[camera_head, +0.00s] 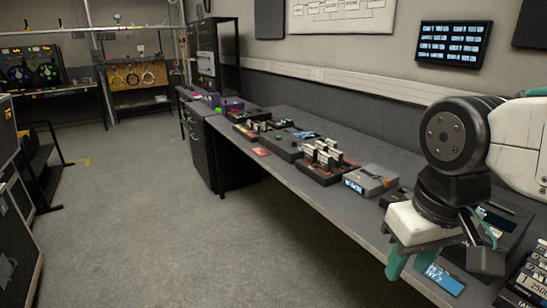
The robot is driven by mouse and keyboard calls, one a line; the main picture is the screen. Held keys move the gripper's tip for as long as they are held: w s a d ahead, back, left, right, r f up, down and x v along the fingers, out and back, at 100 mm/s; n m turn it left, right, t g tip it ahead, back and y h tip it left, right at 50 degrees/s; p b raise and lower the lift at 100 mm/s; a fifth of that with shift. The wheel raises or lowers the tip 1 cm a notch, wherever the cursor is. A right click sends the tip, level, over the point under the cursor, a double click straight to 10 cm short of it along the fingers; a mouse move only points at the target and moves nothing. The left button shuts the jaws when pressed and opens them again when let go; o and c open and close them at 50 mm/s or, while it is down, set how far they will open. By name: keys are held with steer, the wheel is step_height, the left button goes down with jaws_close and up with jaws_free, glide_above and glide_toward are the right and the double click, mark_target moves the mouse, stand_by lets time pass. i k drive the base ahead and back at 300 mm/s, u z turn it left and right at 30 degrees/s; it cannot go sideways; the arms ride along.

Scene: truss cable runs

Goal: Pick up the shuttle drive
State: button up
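My gripper (410,266) hangs at the right over the bench's front edge, with its teal fingers pointing down. The fingers look apart, with nothing visible between them. I cannot tell for sure which object is the shuttle drive. A grey box (373,177) with a lit blue display on its front lies on the bench left of my gripper, apart from it. Several upright light-coloured units (326,152) stand in a dark tray further back. A blue-labelled item (446,279) lies just right of the fingertips, partly hidden by my gripper.
The long grey bench (300,182) runs along the right wall, with dark trays and small devices on it. A monitor (454,44) hangs above. Dark cases (18,190) stand at the left. The floor (150,220) between them is clear.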

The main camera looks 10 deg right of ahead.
mark_target(310, 152)
steer(key=u, duration=0.85)
steer(key=i, duration=1.5)
steer(key=u, duration=0.45)
steer(key=i, duration=1.35)
steer(key=z, duration=1.15)
steer(key=i, duration=0.75)
steer(key=z, duration=1.15)
steer(key=i, duration=0.3)
steer(key=z, duration=0.3)
